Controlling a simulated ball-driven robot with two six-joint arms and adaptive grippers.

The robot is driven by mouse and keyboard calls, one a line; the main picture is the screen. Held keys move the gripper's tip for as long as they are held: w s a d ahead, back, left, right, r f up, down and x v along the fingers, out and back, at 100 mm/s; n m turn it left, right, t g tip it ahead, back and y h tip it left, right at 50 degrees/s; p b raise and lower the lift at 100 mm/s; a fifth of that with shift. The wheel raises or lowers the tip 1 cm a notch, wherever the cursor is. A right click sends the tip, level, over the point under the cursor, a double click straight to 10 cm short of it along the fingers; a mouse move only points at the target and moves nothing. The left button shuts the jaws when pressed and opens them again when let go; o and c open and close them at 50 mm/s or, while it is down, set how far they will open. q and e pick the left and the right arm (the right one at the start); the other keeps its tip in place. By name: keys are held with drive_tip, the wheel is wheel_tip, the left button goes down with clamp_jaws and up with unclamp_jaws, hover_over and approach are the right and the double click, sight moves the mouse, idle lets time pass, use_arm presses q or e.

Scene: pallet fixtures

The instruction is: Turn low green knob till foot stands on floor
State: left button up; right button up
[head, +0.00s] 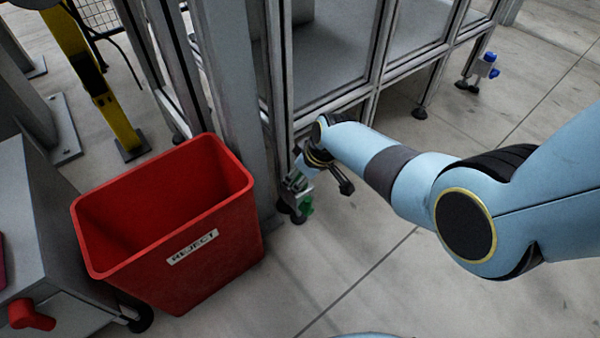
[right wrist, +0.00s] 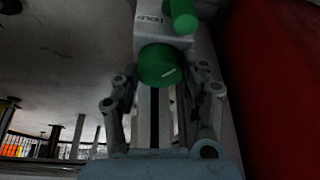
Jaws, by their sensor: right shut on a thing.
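A machine's corner post carries a small light bracket with green parts, and one green knob (head: 306,204) shows just below my right gripper (head: 299,176) in the head view. In the right wrist view a round green knob (right wrist: 158,66) faces the camera, and my right gripper (right wrist: 158,84) is shut on it with a finger on each side. A second green knob (right wrist: 183,16) sticks out from the labelled bracket (right wrist: 150,22) at the top edge. A dark foot (head: 298,217) shows low at the post; whether it touches the floor cannot be told. My left gripper is out of view.
A red REJECT bin (head: 240,215) stands close left of the bracket; its red wall (right wrist: 270,70) fills the right of the wrist view. The machine frame (head: 280,70) rises behind. A similar bracket with blue knobs (head: 488,66) is at the far right. Floor at front is clear.

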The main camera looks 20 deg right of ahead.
drive_tip(key=o, duration=1.2)
drive_tip(key=v, duration=1.2)
